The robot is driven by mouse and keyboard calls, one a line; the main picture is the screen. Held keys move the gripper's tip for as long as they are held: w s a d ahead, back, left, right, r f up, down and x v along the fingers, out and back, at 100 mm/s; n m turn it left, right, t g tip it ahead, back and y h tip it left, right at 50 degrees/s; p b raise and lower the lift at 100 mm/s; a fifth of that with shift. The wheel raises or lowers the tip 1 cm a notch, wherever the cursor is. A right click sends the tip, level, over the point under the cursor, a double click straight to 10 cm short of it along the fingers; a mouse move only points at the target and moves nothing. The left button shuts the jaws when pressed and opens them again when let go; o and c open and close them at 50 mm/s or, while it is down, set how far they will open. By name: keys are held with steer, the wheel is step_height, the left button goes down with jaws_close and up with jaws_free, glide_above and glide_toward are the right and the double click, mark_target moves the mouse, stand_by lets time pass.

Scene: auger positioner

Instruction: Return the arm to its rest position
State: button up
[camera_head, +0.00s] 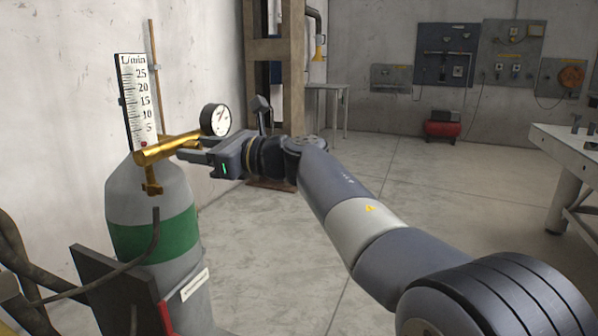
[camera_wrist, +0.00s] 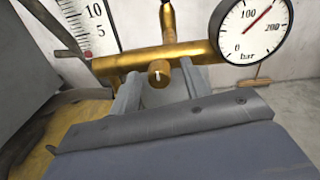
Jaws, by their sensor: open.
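My gripper (camera_head: 190,148) is at the end of my arm, which reaches left to the brass regulator (camera_head: 165,147) on top of a gas cylinder (camera_head: 125,200). In the wrist view my gripper (camera_wrist: 158,85) is open, its two fingers apart on either side of a small round brass knob (camera_wrist: 159,71) on the regulator body. I cannot tell whether the fingers touch it. The pressure gauge (camera_wrist: 252,30) is just right of the fingers, its red needle pointing up and right. The flow scale (camera_head: 137,102) stands upright at the left.
A dark hose (camera_head: 155,235) hangs by the green-banded cylinder. A wooden frame (camera_head: 257,60) stands behind my gripper. A white table (camera_head: 575,145) is at the right, and a red compressor (camera_head: 441,130) sits by the back wall. The floor between is clear.

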steer(key=shift+d+n, duration=0.25)
steer(key=shift+n, duration=0.05)
steer(key=p+v, duration=0.1)
steer(key=v, duration=1)
steer(key=x, duration=1.2)
steer(key=shift+s+r+b, duration=0.1)
steer(key=shift+s+b, duration=0.05)
steer(key=shift+b, duration=0.25)
steer(key=m+p, duration=0.1)
steer(key=m, duration=0.1)
steer(key=shift+d+r+m+p, duration=0.15)
steer(key=shift+d+m+p, duration=0.05)
steer(key=shift+m+p, duration=0.15)
steer(key=m+p, duration=0.2)
steer(key=m, duration=0.1)
steer(key=shift+m, duration=0.25)
steer(key=m+p, duration=0.5)
steer(key=m, duration=0.2)
steer(key=shift+s, duration=0.1)
steer(key=m+p, duration=0.5)
steer(key=m, duration=0.2)
steer(key=shift+t+p, duration=0.4)
steer(key=m+p, duration=0.3)
steer(key=m, duration=0.1)
steer(key=shift+a, duration=0.1)
steer(key=shift+m+p, duration=0.4)
steer(key=shift+m, duration=0.1)
